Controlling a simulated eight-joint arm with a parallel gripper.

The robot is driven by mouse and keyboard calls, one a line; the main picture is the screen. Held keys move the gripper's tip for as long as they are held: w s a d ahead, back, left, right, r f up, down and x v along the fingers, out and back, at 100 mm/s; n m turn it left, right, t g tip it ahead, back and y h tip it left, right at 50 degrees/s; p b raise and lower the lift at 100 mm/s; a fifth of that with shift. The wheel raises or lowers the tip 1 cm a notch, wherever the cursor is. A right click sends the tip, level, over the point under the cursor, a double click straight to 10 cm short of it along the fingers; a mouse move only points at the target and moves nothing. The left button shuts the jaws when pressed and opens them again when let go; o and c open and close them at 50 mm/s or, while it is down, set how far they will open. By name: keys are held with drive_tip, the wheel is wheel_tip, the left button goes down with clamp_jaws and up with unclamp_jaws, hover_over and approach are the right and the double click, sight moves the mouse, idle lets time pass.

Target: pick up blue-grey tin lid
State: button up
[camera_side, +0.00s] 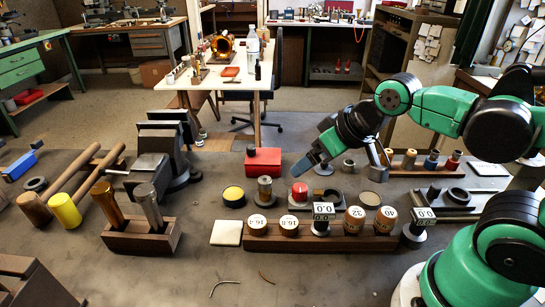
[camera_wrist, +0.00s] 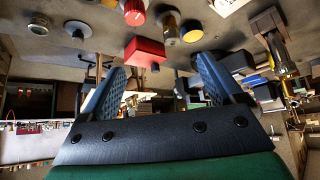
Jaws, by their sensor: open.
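A small round blue-grey disc, which looks like the tin lid (camera_side: 324,170), lies on the bench just right of my gripper's tip in the side view, partly behind the fingers. In the wrist view the lid (camera_wrist: 78,30) shows at the upper left, outside the space between the fingers. My gripper (camera_side: 303,168) is tilted down to the left, its blue fingers apart from the lid. In the wrist view my gripper (camera_wrist: 160,64) has its two fingers spread with nothing between them.
A red box (camera_side: 263,162) stands left of my gripper. A yellow-topped tin (camera_side: 233,196), a metal cylinder (camera_side: 264,190) and a red knob (camera_side: 299,192) stand in front. A wooden rack (camera_side: 330,243) of weights lies nearer. A vise (camera_side: 165,155) is at left.

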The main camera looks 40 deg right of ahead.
drive_tip(key=shift+c, duration=1.2)
drive_tip(key=w+d+f+m+g, duration=0.2)
drive_tip(key=d+m, duration=0.3)
drive_tip(key=m, duration=0.3)
drive_tip(key=w+d+f+m+g, duration=0.2)
drive_tip(key=d+m, duration=0.3)
drive_tip(key=m, duration=0.4)
drive_tip(key=w+d+f+m+g, duration=0.2)
drive_tip(key=w+d+m, duration=0.2)
drive_tip(key=m, duration=0.4)
drive_tip(key=shift+w+d+f+m+g, duration=0.3)
drive_tip(key=shift+d+f+m+g, duration=0.1)
drive_tip(key=shift+d, duration=0.2)
drive_tip(key=shift+d+f+m, duration=0.4)
drive_tip(key=shift+f+m, duration=0.2)
drive_tip(key=shift+f, duration=2.6)
